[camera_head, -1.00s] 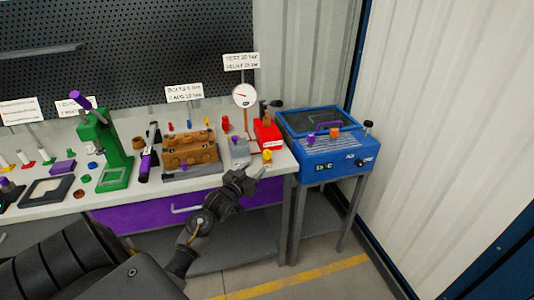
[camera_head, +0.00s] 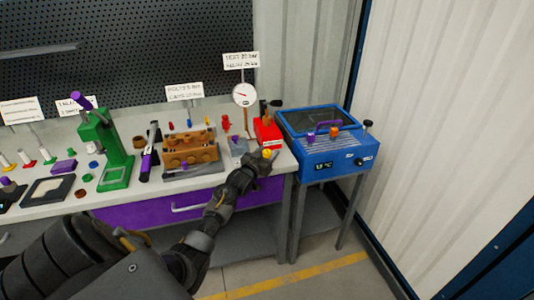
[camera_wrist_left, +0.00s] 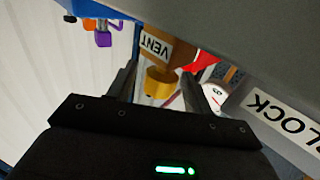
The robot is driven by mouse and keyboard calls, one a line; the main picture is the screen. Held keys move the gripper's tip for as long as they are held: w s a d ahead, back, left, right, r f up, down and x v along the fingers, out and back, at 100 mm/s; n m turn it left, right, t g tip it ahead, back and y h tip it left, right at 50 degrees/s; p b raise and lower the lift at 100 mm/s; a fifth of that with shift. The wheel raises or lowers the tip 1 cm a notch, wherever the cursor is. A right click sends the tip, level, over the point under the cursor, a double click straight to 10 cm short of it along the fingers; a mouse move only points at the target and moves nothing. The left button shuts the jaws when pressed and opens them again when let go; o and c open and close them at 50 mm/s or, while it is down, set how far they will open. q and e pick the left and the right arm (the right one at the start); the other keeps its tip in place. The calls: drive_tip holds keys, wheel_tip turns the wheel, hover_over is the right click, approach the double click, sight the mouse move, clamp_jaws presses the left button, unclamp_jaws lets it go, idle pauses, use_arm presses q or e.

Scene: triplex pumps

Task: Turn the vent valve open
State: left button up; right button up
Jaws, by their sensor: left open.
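The vent valve is a small yellow knob (camera_head: 267,153) at the front right end of the bench. In the left wrist view the yellow knob (camera_wrist_left: 160,83) shows below a tan block with a VENT label (camera_wrist_left: 157,46). My left gripper (camera_head: 268,160) is at the knob in the head view and partly covers it. In the left wrist view my left gripper (camera_wrist_left: 160,92) is open, with one finger on each side of the knob. I cannot tell whether either finger touches it. My right gripper is not in view.
A red unit (camera_head: 267,130) and a dial gauge (camera_head: 244,95) stand behind the knob. A blue machine (camera_head: 335,155) on a stand is close to the right. A brown block (camera_head: 190,150) and a green press (camera_head: 108,150) stand to the left.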

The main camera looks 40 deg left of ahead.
use_arm(q)
drive_tip(key=shift+c, duration=0.3)
drive_tip(key=c, duration=0.9)
